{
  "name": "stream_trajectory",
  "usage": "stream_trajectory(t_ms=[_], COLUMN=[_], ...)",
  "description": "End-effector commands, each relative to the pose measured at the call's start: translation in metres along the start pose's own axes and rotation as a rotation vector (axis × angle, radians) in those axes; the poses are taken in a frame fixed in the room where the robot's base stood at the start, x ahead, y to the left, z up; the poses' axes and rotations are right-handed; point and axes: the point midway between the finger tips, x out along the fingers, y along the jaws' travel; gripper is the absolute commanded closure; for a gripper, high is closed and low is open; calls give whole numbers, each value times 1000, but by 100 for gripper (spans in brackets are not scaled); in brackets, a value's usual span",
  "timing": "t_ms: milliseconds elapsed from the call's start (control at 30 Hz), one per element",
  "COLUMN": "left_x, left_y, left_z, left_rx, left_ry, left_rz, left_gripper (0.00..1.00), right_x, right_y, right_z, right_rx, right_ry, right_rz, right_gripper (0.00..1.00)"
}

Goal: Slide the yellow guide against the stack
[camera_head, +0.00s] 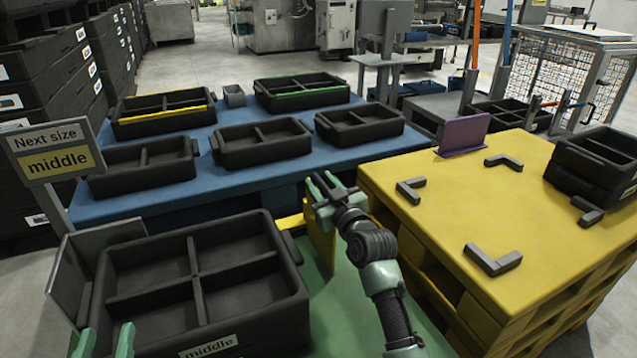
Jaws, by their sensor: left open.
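The yellow guide (319,243) is an upright plate with a low yellow bar at its left, standing on the green surface to the right of the stack. The stack's top is a black four-compartment tray (125,279) labelled "middle". My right gripper (323,183) is at the guide's upper end and partly covers it; its green fingers point away from me. I cannot tell whether they grip anything. My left gripper (103,341) is open at the lower left, by the tray's front left corner; only its green fingertips show. Whether guide and stack touch is unclear.
A grey upright plate (68,283) stands left of the stack. A blue table (218,192) behind holds several black trays. A yellow pallet table (450,205) at right has grey corner brackets, a purple plate (464,134) and black trays (600,160). A sign (53,150) reads "Next size middle".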

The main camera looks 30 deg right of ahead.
Motion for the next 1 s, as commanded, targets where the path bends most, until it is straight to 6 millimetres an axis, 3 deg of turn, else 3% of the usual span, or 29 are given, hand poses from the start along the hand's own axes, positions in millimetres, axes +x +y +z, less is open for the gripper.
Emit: stream_trajectory(t_ms=[200,333,1000], left_x=[0,0,0], left_y=[0,0,0], left_z=[0,0,0], left_rx=[0,0,0], left_ry=[1,0,0], left_rz=[0,0,0], left_gripper=[58,58,58], right_x=[0,0,0], right_y=[0,0,1], right_z=[0,0,0], right_rx=[0,0,-2], right_ry=[0,0,0], right_rz=[0,0,1], right_gripper=[67,100,100])
